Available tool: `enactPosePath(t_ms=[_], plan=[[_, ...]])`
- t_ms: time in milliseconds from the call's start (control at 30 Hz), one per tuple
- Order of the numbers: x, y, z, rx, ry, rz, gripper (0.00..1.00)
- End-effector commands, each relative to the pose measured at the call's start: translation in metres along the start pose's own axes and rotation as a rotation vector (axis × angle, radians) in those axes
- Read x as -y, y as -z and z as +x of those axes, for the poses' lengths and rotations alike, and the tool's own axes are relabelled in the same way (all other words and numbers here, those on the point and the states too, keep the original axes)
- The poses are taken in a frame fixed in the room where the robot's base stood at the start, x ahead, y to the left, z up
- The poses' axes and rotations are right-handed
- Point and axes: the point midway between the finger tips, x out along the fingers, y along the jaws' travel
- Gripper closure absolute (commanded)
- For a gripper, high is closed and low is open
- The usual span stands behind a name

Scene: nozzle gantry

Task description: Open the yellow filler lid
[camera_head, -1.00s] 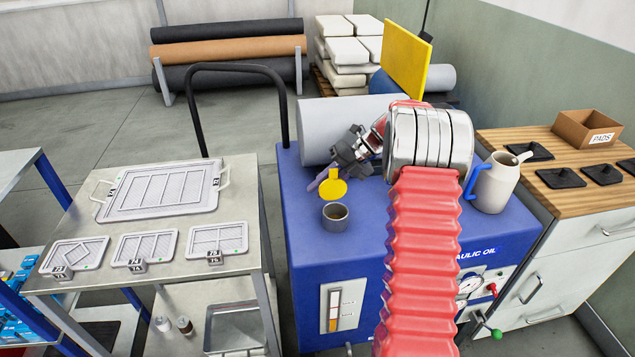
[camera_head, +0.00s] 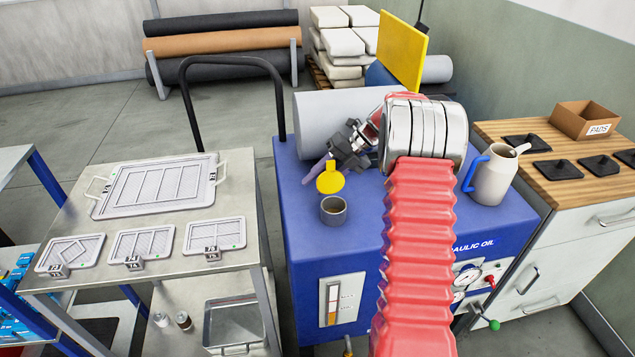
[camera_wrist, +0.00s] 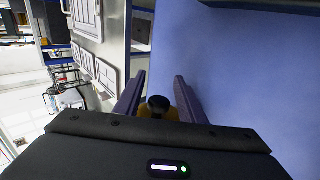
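The yellow filler lid (camera_head: 330,182) shows as an upright disc with a small tab on top, behind the grey filler neck (camera_head: 334,212) on the blue hydraulic oil tank (camera_head: 300,235). The neck's mouth is visible and uncovered in the head view. My gripper (camera_head: 322,170) is at the lid's upper edge, its purple fingers partly hidden. In the wrist view my gripper (camera_wrist: 159,76) has its two fingers apart, with a dark round knob (camera_wrist: 158,104) and some yellow between them. Contact between fingers and lid cannot be told.
A grey cylinder (camera_head: 315,125) lies on the tank behind my gripper. A cream jug with a blue handle (camera_head: 492,178) stands at right. A steel cart with panels (camera_head: 120,225) is at left. A wooden-topped cabinet (camera_head: 510,135) is at right.

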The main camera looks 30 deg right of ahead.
Motion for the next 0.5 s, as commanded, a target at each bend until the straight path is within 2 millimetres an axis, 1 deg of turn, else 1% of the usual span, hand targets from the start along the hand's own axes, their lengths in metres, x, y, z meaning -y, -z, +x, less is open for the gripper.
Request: enactPosePath(t_ms=[167, 267, 367, 500], plan=[[-0.001, 0.0, -0.002, 0.001, 0.0, -0.001, 0.64], [-0.001, -0.001, -0.008, 0.002, 0.0, -0.001, 0.64], [-0.001, -0.001, -0.018, 0.004, 0.0, -0.001, 0.64], [0.0, -0.001, -0.04, 0.004, 0.0, -0.002, 0.64]])
